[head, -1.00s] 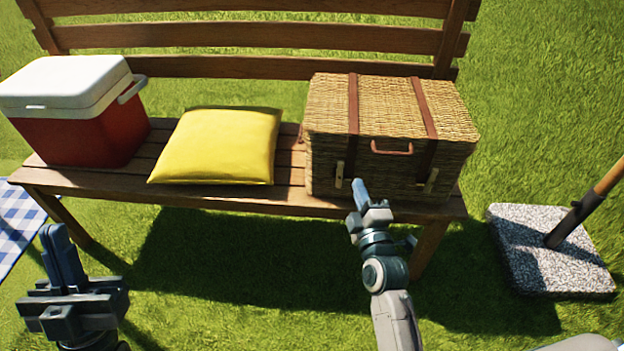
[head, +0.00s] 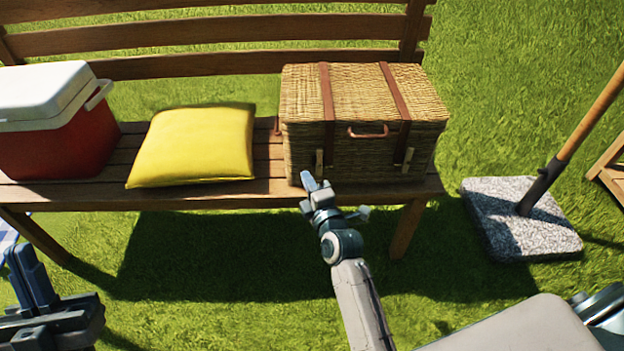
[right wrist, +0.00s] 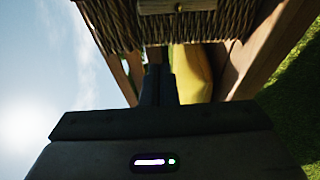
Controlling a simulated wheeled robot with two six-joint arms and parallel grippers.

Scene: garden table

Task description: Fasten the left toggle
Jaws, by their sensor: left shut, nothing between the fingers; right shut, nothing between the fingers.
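The wicker basket (head: 365,110) stands closed on the bench, with two brown straps over its lid. The left toggle (head: 319,159), a small pale wooden bar, stands upright at the lower end of the left strap. The right toggle (head: 408,157) is at the end of the right strap. My right gripper (head: 308,178) is shut and empty, just below and slightly left of the left toggle, seemingly apart from it. In the right wrist view a pale toggle bar (right wrist: 175,7) shows at the top edge, beyond the shut fingers. My left gripper (head: 28,262) is shut and empty, far left.
A yellow cushion (head: 195,145) and a red cooler (head: 62,140) with a white lid are on the bench (head: 215,195) left of the basket. A stone parasol base (head: 520,220) with a pole stands on the grass to the right.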

